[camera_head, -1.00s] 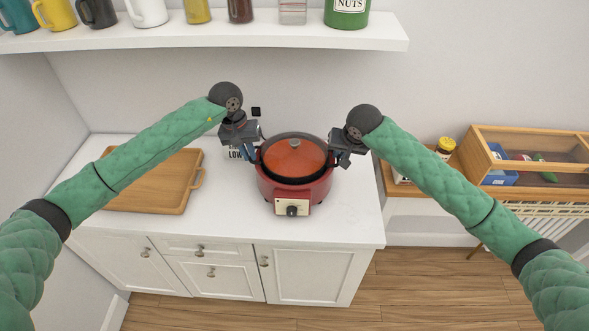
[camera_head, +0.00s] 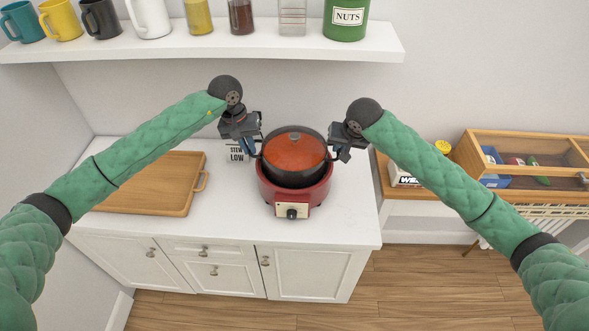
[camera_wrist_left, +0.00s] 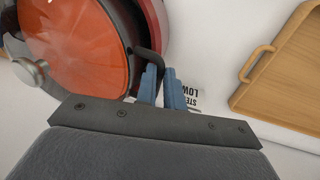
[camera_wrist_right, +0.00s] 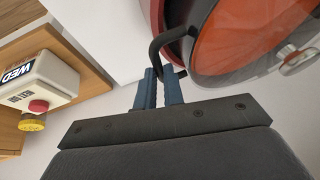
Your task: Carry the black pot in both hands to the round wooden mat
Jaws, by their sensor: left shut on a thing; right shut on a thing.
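The black pot (camera_head: 292,178), under an orange-red see-through lid with a pale knob, is raised a little above the red cooker base (camera_head: 319,193), and its black wall shows over the rim. My left gripper (camera_head: 255,149) is shut on its left handle, also seen in the left wrist view (camera_wrist_left: 150,58). My right gripper (camera_head: 341,152) is shut on its right handle, seen in the right wrist view (camera_wrist_right: 160,45). The pot looks about level. I see no round wooden mat in any view.
A shelf (camera_head: 220,44) with mugs and jars hangs above. At right, a side table holds a white box (camera_head: 399,177) and a wooden case (camera_head: 480,143).

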